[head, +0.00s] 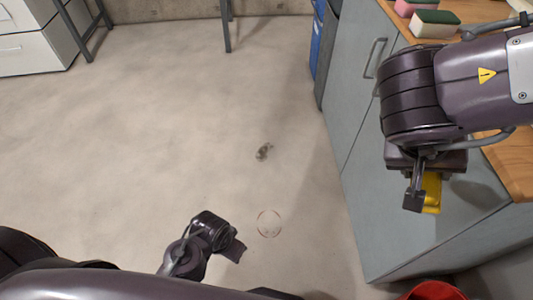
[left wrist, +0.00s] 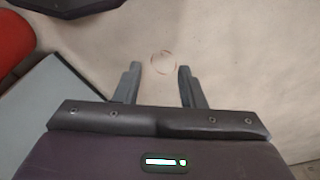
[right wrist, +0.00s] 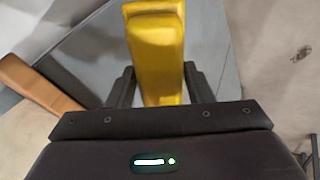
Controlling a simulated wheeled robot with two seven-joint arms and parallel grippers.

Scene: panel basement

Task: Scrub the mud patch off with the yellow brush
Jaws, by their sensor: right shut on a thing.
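The yellow brush (head: 432,193) is in my right gripper (head: 425,185), beside the grey cabinet front and above the floor. In the right wrist view the brush (right wrist: 155,50) stands between the two fingers, which are shut on it. A small dark brown mud patch (head: 264,152) lies on the floor in the middle of the head view, well to the left of the brush. A dark spot (right wrist: 302,53) also shows at the right of the right wrist view. My left gripper (left wrist: 160,72) is open and empty above the floor.
A faint reddish ring mark (head: 269,223) is on the floor near my left gripper. A red bucket (head: 436,290) stands at the bottom right. The grey cabinet (head: 375,150) with a wooden top bears sponges (head: 435,23). Floor around the mud patch is clear.

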